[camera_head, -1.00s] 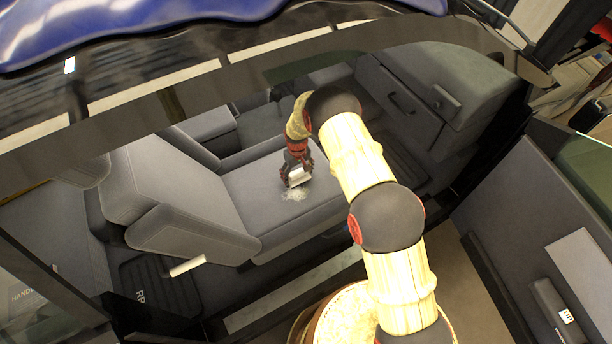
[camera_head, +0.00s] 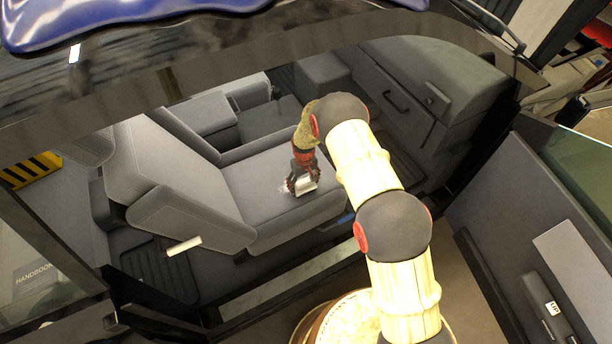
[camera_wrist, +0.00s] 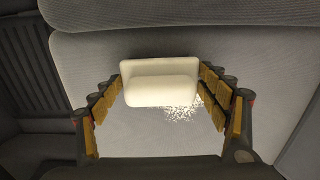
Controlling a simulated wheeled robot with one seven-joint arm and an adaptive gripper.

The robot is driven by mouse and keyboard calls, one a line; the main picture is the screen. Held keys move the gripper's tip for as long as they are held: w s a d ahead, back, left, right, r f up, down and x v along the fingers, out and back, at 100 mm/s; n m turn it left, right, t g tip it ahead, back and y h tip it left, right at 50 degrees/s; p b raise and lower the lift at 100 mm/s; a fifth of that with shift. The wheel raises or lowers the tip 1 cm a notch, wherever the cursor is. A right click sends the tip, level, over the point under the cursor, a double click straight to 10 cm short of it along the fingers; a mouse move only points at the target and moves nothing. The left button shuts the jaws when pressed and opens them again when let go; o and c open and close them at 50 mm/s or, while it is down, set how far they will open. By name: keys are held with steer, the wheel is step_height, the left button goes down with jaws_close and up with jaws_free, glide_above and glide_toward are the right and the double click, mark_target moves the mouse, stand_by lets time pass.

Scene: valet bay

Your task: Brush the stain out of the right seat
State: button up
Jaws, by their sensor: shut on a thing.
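My gripper (camera_head: 302,178) is shut on a pale, block-shaped brush (camera_wrist: 160,84), with a finger on each side of it. It holds the brush low over the grey cushion of the seat (camera_head: 262,212); I cannot tell whether the brush touches the fabric. The stain is a small white speckled patch (camera_head: 284,188) at the left side of the brush in the head view. In the wrist view the stain (camera_wrist: 184,112) shows just below the brush's right half, partly hidden by it. The brush's underside is hidden.
The seat's backrest (camera_head: 165,185) rises left of the cushion. The grey dashboard (camera_head: 435,85) stands beyond my arm. The car's dark roof edge (camera_head: 240,75) crosses above the seat. The open door (camera_head: 540,240) is at the right. A small white bar (camera_head: 184,246) lies below the backrest.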

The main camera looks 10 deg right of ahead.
mark_target(304, 181)
steer(key=shift+w+r, duration=0.15)
steer(key=shift+r, duration=0.45)
steer(key=shift+w+r, duration=0.15)
steer(key=shift+r, duration=0.4)
steer(key=shift+s+r+p, duration=0.15)
steer(key=shift+r+p, duration=0.5)
steer(key=shift+r, duration=0.15)
steer(key=shift+r+p, duration=1.05)
steer(key=shift+r, duration=1.1)
